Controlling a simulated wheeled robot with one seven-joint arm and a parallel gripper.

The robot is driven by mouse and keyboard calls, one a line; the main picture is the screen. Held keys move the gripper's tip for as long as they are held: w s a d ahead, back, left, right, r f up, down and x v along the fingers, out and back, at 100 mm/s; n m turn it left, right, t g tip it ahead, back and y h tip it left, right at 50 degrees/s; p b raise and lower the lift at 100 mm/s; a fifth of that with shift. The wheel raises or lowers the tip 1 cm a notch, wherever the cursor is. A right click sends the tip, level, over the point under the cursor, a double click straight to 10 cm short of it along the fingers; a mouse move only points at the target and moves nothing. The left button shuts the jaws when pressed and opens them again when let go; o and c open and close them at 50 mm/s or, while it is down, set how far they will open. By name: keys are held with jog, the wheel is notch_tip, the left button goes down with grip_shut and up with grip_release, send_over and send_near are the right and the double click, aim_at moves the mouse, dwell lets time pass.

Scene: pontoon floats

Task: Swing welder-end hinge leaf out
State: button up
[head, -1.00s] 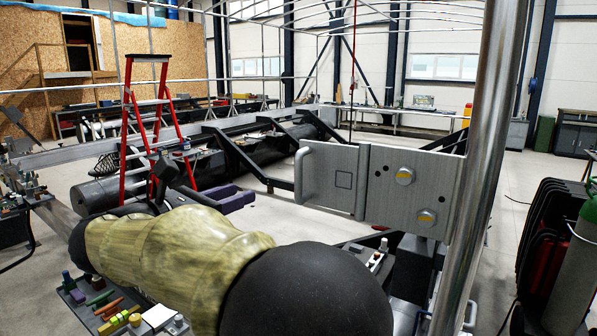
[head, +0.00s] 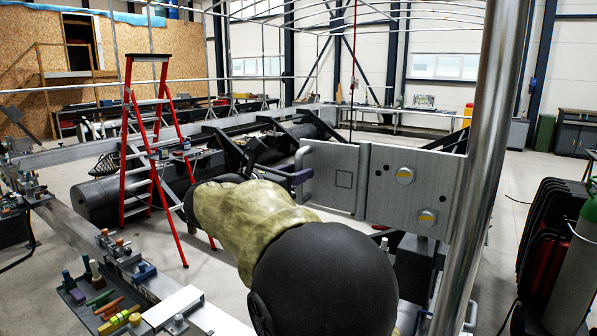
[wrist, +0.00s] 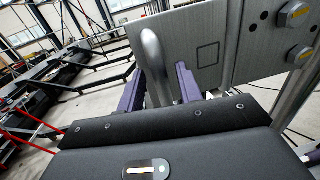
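The handle appears in the wrist view (wrist: 153,62) between my gripper's purple fingers. My gripper (wrist: 162,90) is open, a finger on each side of the bar, with small gaps visible. In the head view my gripper (head: 287,172) is at the handle's left, partly hidden by my arm.
A bolted plate (head: 410,188) with yellow-marked bolts adjoins the leaf on the right, close to a tall steel post (head: 482,170). A red stepladder (head: 140,150) stands at left. Tools lie on a bench (head: 90,300) at lower left.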

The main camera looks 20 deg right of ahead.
jog(key=shift+x, duration=0.8)
grip_shut()
